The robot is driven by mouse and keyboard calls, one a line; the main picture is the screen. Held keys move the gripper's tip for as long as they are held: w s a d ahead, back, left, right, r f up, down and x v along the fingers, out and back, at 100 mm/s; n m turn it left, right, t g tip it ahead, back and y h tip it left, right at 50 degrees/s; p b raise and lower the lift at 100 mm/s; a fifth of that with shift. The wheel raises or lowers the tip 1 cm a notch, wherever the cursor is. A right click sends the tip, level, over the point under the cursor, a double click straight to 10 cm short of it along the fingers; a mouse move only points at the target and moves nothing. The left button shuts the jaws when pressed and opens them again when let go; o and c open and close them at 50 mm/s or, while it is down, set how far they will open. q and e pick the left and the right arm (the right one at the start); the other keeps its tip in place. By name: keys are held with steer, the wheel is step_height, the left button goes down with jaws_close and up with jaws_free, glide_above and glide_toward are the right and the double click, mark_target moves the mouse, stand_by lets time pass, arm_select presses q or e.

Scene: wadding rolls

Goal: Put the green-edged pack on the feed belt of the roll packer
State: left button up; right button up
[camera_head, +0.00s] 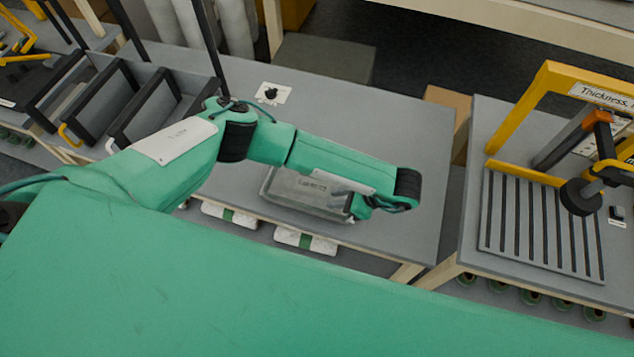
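Two white packs with a green band, one on the left (229,215) and one on the right (305,241), show below the front edge of the middle table (400,130); their upper parts are cut off by the table. I cannot tell whether either is the green-edged pack. My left arm reaches in from the left over the table. My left gripper (358,204) is at its end, above the right part of a grey tray (285,192); its fingers are too unclear to read. My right gripper is out of view. No feed belt is clearly recognisable.
A yellow frame (548,95) with a "Thickness" sign stands on the right table, beside a slatted grey plate (520,225). Black-framed grey panels (150,105) stand at the left. A small white card (274,92) lies at the table's back. The table's right part is bare.

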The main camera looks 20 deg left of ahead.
mark_target(305, 204)
arm_select(q)
steer(key=x, duration=0.4)
steer(key=shift+a+f, duration=0.25)
steer(key=shift+s+x, duration=0.15)
steer(key=shift+x, duration=1.25)
steer(key=shift+s+x, duration=0.15)
steer(key=shift+x, duration=1.3)
steer(key=shift+c, duration=0.4)
steer(key=shift+r, duration=0.1)
jaws_close()
